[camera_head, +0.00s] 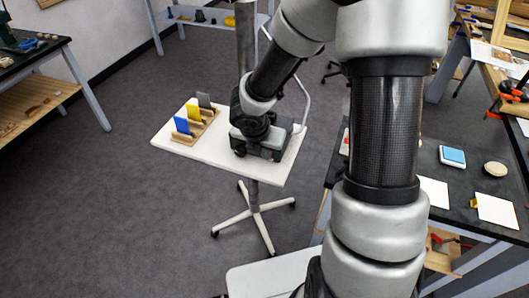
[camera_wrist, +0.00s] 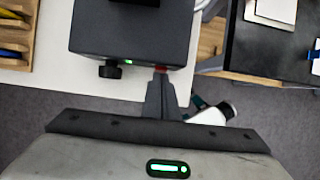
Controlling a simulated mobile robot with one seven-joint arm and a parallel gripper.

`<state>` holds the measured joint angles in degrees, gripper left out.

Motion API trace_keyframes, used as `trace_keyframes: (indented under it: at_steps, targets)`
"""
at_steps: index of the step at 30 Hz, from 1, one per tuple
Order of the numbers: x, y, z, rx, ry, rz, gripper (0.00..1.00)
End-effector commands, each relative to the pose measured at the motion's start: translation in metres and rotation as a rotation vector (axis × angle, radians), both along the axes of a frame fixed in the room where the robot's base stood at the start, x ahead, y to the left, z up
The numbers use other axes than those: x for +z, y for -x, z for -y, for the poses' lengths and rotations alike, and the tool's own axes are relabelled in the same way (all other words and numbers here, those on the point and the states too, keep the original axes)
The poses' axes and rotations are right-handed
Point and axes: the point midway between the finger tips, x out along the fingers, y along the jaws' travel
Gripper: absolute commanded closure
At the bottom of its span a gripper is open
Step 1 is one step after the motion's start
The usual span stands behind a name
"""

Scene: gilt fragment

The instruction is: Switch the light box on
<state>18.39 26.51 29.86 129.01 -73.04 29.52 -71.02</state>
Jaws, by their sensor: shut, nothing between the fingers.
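The light box (camera_wrist: 130,35) is a dark grey box on the white table top, seen in the wrist view at the top centre. Its near face carries a black knob (camera_wrist: 112,69), a small lit green light (camera_wrist: 128,62) and a small red part (camera_wrist: 160,69), probably a switch. My gripper (camera_wrist: 161,78) is shut and empty, its fingertips at the red part, partly covering it. I cannot tell whether they touch. In the head view my wrist hides much of the box and the fingertips.
A wooden rack (camera_head: 196,126) with blue, yellow and grey plates stands on the left of the white table (camera_head: 170,146). A black workbench (camera_head: 455,190) with pads and papers lies to the right. Grey floor is open on the left.

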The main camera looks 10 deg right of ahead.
Motion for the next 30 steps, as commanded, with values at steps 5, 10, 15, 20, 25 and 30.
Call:
trace_keyframes:
  at_steps: [5,10,15,20,25,30]
  targets:
    - [0.001,-0.001,0.001,-0.001,0.002,0.003,1.0]
    - [0.006,-0.001,0.001,-0.002,0.002,0.005,1.0]
    - [0.015,-0.002,0.001,-0.002,0.003,0.006,1.0]
    - [0.018,-0.001,0.001,-0.001,0.003,0.004,1.0]
    - [0.017,-0.001,0.001,-0.001,0.002,0.003,1.0]
    - [0.017,-0.001,-0.001,-0.001,0.002,0.003,1.0]
